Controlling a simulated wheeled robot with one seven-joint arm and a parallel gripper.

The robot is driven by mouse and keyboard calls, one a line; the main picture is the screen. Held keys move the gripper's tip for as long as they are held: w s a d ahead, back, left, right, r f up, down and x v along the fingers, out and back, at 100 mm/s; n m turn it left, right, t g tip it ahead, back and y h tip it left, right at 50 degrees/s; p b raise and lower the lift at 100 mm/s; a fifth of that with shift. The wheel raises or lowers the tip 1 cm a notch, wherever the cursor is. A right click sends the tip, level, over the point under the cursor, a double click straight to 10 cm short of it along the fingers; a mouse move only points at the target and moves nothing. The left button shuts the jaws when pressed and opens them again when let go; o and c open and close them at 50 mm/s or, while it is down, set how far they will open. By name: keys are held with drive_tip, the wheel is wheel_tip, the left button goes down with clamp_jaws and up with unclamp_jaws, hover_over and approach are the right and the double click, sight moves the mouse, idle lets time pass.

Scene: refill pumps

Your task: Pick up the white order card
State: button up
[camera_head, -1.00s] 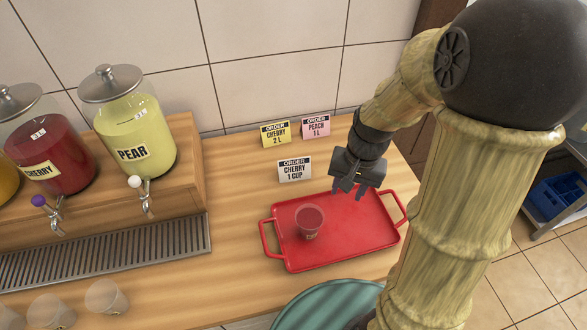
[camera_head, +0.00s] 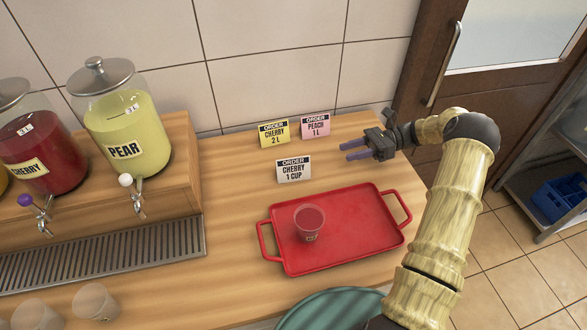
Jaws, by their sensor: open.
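The white order card (camera_head: 293,171) reads "ORDER CHERRY 1 CUP" and stands upright on the wooden counter, behind the red tray. My gripper (camera_head: 349,150) is open and empty, to the right of the card and a little higher in the picture. Its two fingers point left towards the card, apart from it. A yellow order card (camera_head: 273,134) reading "CHERRY 2 L" and a pink order card (camera_head: 315,126) reading "PEACH 1 L" stand behind the white one.
The pear dispenser (camera_head: 126,130) and cherry dispenser (camera_head: 40,150) stand at left above a drip grate (camera_head: 100,258). Empty cups (camera_head: 95,302) stand front left. Bare counter lies left of the white card.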

drive_tip(key=shift+w+d+f+m+y, duration=0.15)
drive_tip(key=shift+d+y, duration=0.1)
drive_tip(key=shift+d, duration=0.15)
drive_tip(key=shift+w+d+r+m+y, duration=0.1)
drive_tip(key=shift+d+y, duration=0.1)
drive_tip(key=shift+d, duration=0.25)
drive_tip(key=shift+w+d+f+m+y, duration=0.15)
drive_tip(key=shift+d+y, duration=0.1)
drive_tip(key=shift+d, duration=0.15)
drive_tip(key=shift+s, duration=0.1)
drive_tip(key=shift+a+r, duration=0.15)
drive_tip(key=shift+a, duration=0.45)
drive_tip(key=p, duration=0.4)
approach(295, 169)
drive_tip(key=a+r, duration=0.1)
drive_tip(key=w+a+r, duration=0.1)
drive_tip(key=a, duration=0.1)
drive_tip(key=shift+r, duration=0.25)
drive_tip(key=shift+f, duration=0.1)
